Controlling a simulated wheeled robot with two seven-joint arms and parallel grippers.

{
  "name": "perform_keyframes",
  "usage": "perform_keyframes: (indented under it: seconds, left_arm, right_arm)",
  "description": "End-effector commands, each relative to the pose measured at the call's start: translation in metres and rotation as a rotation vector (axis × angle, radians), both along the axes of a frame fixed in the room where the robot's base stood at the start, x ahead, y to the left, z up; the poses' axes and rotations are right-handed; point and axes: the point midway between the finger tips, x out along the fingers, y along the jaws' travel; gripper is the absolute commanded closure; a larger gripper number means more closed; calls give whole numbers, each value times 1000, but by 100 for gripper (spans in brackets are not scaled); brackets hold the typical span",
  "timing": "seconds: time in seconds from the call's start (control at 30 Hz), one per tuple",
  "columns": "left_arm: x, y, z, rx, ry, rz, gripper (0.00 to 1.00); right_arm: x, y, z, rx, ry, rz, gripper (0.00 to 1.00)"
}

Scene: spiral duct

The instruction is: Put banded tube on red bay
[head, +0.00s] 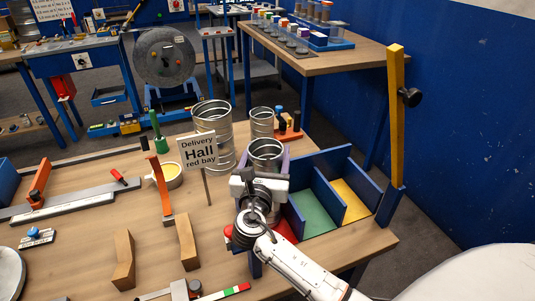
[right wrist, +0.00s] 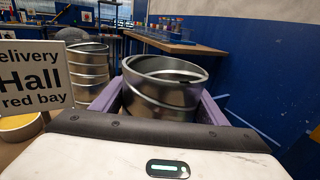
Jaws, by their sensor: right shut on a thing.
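My right gripper (head: 264,166) is shut on a silvery metal tube with raised bands (head: 265,152). In the right wrist view the tube (right wrist: 165,88) stands open end up, slightly tilted, between the purple fingers. The red bay (head: 286,229) is the left compartment of a blue-walled tray, mostly hidden by my gripper and arm. The tube is near the far end of this bay; I cannot tell whether its hidden bottom touches anything. A sign (head: 198,151) reading "Delivery Hall red bay" stands to the left. My left gripper is not in view.
Green (head: 312,213) and yellow (head: 352,199) bays lie right of the red one. A large ridged metal tube (head: 213,132) and a smaller one (head: 261,121) stand behind. A yellow post (head: 396,115) rises at the right edge. Wooden blocks (head: 124,258) lie at front left.

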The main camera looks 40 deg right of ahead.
Motion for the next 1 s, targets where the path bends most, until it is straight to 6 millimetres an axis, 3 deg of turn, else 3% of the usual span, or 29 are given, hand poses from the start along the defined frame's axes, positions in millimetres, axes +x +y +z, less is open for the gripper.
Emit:
perform_keyframes:
  seconds: [0.6,0.63,0.7,0.73,1.0]
  left_arm:
    - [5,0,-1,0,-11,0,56]
    - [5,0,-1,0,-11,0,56]
    - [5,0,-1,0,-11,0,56]
    - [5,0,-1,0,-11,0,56]
    - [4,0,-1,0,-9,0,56]
  right_arm:
    - [0,0,-10,-1,-1,0,82]
    - [0,0,-12,0,1,0,32]
    - [0,0,-12,-1,2,0,20]
    - [0,0,-12,-1,2,0,15]
    - [0,0,-12,0,3,0,14]
